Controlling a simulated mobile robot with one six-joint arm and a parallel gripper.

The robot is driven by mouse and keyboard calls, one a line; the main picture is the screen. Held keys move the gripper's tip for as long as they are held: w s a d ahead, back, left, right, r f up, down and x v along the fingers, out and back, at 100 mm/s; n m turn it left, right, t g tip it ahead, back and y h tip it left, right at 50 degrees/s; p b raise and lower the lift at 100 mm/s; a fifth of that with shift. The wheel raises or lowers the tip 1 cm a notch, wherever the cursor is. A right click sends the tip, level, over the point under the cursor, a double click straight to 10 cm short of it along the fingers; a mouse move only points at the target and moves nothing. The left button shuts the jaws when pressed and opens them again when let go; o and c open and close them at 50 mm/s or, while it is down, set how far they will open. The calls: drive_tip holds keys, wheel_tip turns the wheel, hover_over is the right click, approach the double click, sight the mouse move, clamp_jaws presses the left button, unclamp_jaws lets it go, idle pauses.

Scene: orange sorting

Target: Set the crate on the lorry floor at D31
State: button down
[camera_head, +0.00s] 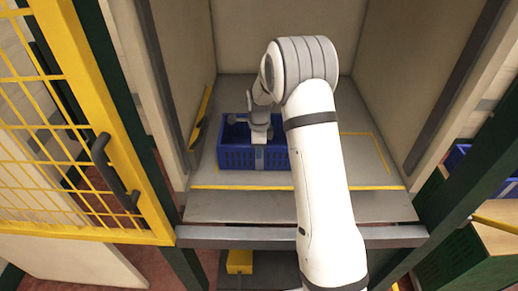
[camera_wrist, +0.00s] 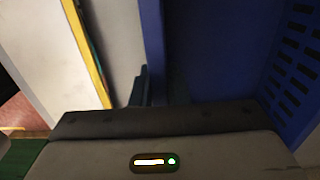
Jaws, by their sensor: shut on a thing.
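The blue crate (camera_head: 238,158) is inside the lorry's box, on or just above the grey lorry floor (camera_head: 235,206); I cannot tell whether it touches. In the head view my gripper (camera_head: 260,140) is at the crate's near wall, and my arm covers the crate's right part. The wrist view shows the crate's blue wall and slotted side (camera_wrist: 298,65) close up. My gripper (camera_wrist: 158,92) is shut on the crate's wall, with a finger showing beside it. No D31 label is readable.
Yellow lines (camera_head: 225,187) mark the floor around the crate. A yellow mesh gate (camera_head: 75,130) with a dark handle stands open at left. Pale walls enclose the box closely. Another blue crate (camera_head: 459,157) is at right, outside the box.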

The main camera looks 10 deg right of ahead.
drive_tip(key=c, duration=1.3)
unclamp_jaws()
wheel_tip(320, 180, up, 8)
drive_tip(key=shift+f, duration=0.1)
